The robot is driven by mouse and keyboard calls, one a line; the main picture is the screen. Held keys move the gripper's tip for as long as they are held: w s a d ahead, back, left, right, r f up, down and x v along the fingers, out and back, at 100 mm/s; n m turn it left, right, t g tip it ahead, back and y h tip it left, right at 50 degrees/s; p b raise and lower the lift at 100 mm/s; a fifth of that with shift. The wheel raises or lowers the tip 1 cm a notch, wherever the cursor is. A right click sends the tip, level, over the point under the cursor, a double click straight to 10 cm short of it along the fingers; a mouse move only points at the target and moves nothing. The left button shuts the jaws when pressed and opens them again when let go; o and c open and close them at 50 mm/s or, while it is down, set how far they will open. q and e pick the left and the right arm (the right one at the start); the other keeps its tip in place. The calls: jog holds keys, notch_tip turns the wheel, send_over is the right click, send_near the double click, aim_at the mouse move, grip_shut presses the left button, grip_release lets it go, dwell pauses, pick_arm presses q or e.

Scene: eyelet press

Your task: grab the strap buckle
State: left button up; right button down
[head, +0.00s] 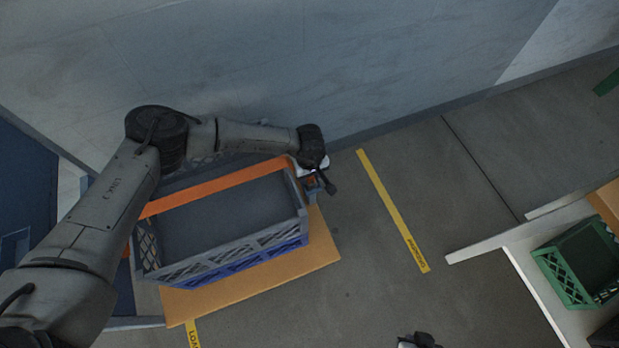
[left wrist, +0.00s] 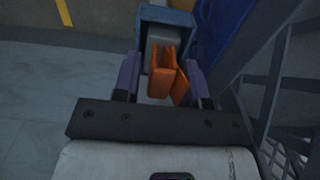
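The orange strap (head: 215,187) runs along the far side of the grey crate to its right end. The buckle there is mostly hidden by my left gripper (head: 322,183) in the head view. In the left wrist view, an orange folded piece (left wrist: 164,77), which looks like the strap buckle, stands in front of a blue-grey housing (left wrist: 167,16). My left gripper also shows there (left wrist: 163,82), its fingers apart on either side of the orange piece. A gap shows at the left finger; contact at the right is unclear. My right gripper (head: 418,341) is cut off at the bottom edge.
The grey crate (head: 226,246) sits on a blue crate (head: 240,264) on an orange-tan board (head: 255,288). A wall lies behind. Open floor with a yellow line (head: 392,211) is to the right. A white-edged table (head: 535,283) holds a green crate (head: 566,279).

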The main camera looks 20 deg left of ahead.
pick_arm(q)
grip_shut()
